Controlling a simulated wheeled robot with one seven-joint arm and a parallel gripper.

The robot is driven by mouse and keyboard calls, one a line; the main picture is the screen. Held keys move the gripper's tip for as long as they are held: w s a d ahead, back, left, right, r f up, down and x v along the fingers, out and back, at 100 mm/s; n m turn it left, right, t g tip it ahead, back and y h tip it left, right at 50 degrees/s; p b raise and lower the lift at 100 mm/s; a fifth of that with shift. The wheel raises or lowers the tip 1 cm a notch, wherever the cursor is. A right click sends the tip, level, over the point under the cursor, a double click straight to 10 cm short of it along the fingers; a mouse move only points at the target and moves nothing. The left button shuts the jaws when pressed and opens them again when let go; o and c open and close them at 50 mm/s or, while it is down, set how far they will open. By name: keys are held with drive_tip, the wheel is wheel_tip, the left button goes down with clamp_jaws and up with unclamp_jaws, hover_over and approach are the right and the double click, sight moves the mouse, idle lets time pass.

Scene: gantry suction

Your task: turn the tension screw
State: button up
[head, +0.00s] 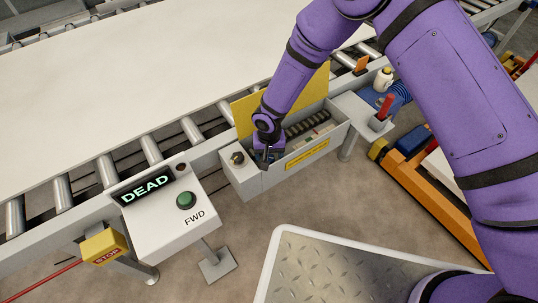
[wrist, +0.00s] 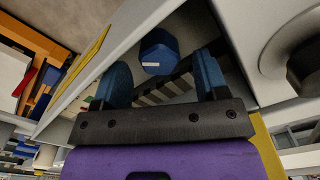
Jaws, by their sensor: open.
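A blue faceted head with a small white mark, likely the tension screw (wrist: 158,50), shows inside the grey box in the wrist view. My gripper (wrist: 162,68) is open, with one blue finger on each side of the head. I cannot tell whether either finger touches it. In the head view my gripper (head: 266,156) reaches down into the left end of the open grey box (head: 290,172). There the gripper and arm hide the screw.
A black knob (head: 237,157) sits on the box's left end. A raised yellow lid (head: 245,112) stands behind the box. The conveyor (head: 120,70) runs behind. A console (head: 165,208) reading DEAD, with a green FWD button (head: 186,200), stands left.

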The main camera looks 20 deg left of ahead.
drive_tip(key=shift+f, duration=0.6)
drive_tip(key=c, duration=0.9)
